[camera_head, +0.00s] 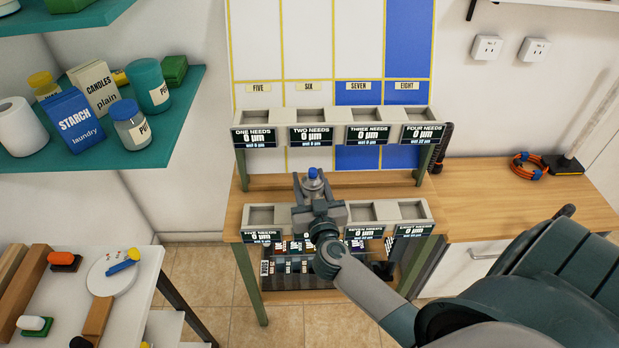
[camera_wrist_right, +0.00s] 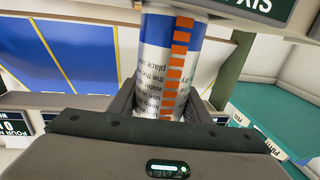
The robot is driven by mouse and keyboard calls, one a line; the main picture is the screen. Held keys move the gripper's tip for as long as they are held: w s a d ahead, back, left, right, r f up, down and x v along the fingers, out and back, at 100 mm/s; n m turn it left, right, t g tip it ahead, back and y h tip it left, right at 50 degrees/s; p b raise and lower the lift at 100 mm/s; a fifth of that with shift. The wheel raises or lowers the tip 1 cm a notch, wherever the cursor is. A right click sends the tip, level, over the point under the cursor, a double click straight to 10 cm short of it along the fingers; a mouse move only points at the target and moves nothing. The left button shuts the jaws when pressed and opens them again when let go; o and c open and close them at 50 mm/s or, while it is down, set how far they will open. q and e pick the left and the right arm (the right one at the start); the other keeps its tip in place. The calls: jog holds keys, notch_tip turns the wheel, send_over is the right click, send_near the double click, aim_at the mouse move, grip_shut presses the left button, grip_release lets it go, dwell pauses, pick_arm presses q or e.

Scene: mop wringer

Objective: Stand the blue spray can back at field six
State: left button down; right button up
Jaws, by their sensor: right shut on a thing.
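The blue spray can (camera_head: 313,180) shows its blue top between the fingers of my right gripper (camera_head: 313,190). In the right wrist view the can (camera_wrist_right: 168,65) is white with a blue band, dark print and an orange scale. My right gripper is shut on it. In the head view it is over the lower rack row, in front of the compartment between FIVE (camera_head: 260,216) and SEVEN (camera_head: 362,212). My gripper hides most of that compartment; a SIX sign (camera_wrist_right: 262,8) shows in the wrist view. I cannot tell whether the can touches the rack. My left gripper is out of view.
An upper row of compartments (camera_head: 310,115) with displays is just behind, under a wall board (camera_head: 305,45). Small dark-labelled items (camera_head: 290,265) sit below the lower row. A teal shelf (camera_head: 185,120) with jars and boxes is at left, a white table (camera_head: 130,300) below.

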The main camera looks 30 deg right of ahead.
jog(key=shift+f+b, duration=0.35)
jog(key=shift+f, duration=0.7)
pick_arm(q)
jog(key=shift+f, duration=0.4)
pick_arm(e)
jog(key=o, duration=1.3)
jog(key=shift+f, duration=0.1)
pick_arm(q)
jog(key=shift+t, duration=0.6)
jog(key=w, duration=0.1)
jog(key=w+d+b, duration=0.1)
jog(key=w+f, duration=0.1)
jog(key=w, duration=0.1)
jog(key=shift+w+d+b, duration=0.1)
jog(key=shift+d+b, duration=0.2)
jog(key=shift+b, duration=0.1)
pick_arm(e)
jog(key=v, duration=1.7)
jog(key=shift+s+a, duration=0.15)
jog(key=shift+s, duration=0.1)
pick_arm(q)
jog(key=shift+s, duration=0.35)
